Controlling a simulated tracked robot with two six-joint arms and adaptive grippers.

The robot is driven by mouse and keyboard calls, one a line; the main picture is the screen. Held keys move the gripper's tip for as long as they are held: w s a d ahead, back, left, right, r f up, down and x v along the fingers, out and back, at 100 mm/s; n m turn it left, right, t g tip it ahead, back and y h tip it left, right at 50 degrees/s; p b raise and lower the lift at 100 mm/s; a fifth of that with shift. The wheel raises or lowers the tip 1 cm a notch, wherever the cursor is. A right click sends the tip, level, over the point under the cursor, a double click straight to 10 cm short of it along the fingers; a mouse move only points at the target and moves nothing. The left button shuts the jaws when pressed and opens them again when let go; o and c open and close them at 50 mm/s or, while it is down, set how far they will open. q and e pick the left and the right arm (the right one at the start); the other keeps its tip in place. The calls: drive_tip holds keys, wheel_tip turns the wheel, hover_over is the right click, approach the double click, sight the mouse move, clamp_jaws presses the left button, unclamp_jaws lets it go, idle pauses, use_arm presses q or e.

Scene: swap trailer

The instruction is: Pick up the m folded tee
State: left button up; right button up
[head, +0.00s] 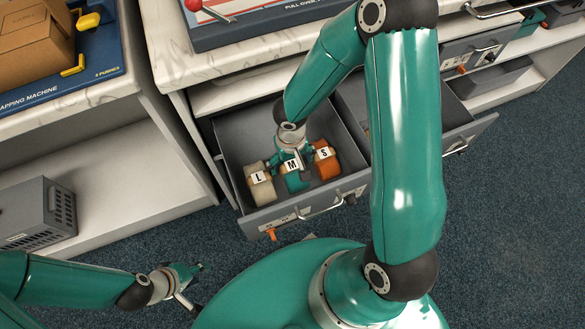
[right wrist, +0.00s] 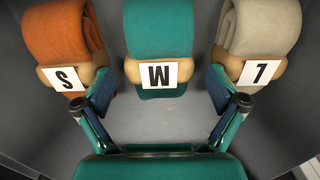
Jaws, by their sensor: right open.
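The M folded tee (head: 294,181) is a teal roll with a tan band and a white M label, in the open grey drawer. It lies between the cream L folded tee (head: 259,181) and the orange S folded tee (head: 326,161). In the right wrist view the M folded tee (right wrist: 158,45) is at the top middle. My right gripper (right wrist: 160,103) is open, its fingers spread to either side of the M label's lower end, with nothing between the tips. My left gripper (head: 182,285) is low at the left, away from the drawer; its jaws are too small to judge.
The grey drawer (head: 230,145) has walls close around the tees. The S folded tee (right wrist: 58,40) and L folded tee (right wrist: 262,40) stand close beside my right fingers. A second drawer compartment (head: 350,100) is to the right. A grey crate (head: 35,212) sits on the left shelf.

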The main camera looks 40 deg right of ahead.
wheel_tip(320, 180, down, 3)
drive_tip(key=shift+r+b, duration=0.15)
drive_tip(key=shift+b, duration=0.2)
drive_tip(key=c, duration=1.3)
drive_tip(key=shift+r, duration=0.1)
drive_tip(key=shift+c, duration=0.2)
